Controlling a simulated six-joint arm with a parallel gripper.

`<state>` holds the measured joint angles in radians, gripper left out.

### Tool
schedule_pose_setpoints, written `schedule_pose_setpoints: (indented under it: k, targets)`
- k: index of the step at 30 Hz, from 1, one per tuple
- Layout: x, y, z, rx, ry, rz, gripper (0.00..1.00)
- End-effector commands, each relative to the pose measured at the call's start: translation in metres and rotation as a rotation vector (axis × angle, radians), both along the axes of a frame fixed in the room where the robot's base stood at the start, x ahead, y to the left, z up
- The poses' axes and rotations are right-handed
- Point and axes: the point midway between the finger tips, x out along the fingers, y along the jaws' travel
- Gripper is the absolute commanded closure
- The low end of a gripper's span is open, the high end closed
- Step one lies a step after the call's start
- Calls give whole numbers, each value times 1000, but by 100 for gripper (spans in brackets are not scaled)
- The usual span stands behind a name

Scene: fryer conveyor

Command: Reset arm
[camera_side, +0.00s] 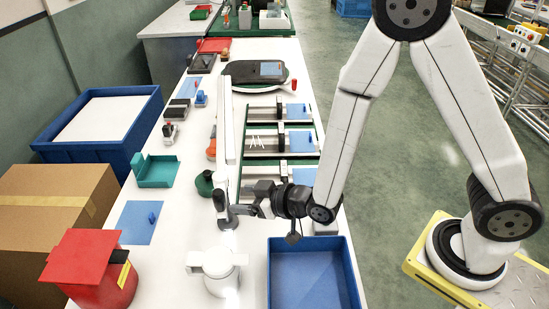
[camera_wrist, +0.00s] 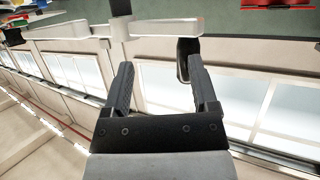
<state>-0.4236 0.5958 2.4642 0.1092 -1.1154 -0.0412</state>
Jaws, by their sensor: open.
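My gripper (camera_side: 228,205) is at the end of my white and black arm, pointing left above the white table. Its jaws also show in the wrist view (camera_wrist: 158,80), spread apart with nothing gripped between them. A white upright post (camera_side: 228,125) with a dark joint near its lower end stands right at the fingertips in the side view. A pale bar (camera_wrist: 165,28) crosses just beyond the fingers in the wrist view. I cannot tell whether the fingers touch it.
A blue bin (camera_side: 352,285) lies below my wrist. A white machine part (camera_side: 215,270) and a dark green knob (camera_side: 204,183) are close to the gripper. Green-edged racks (camera_side: 262,140) run behind it. A red container (camera_side: 95,270) and teal tray (camera_side: 157,171) stand left.

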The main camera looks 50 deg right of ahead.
Motion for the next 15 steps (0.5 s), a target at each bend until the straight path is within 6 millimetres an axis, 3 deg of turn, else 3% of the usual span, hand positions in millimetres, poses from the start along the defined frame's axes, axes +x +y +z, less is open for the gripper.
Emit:
schedule_pose_setpoints:
  k: [8,15]
  targets:
    - [-1,-32,2,-45,182,-55,25]
    - [-13,-66,4,-77,370,-120,25]
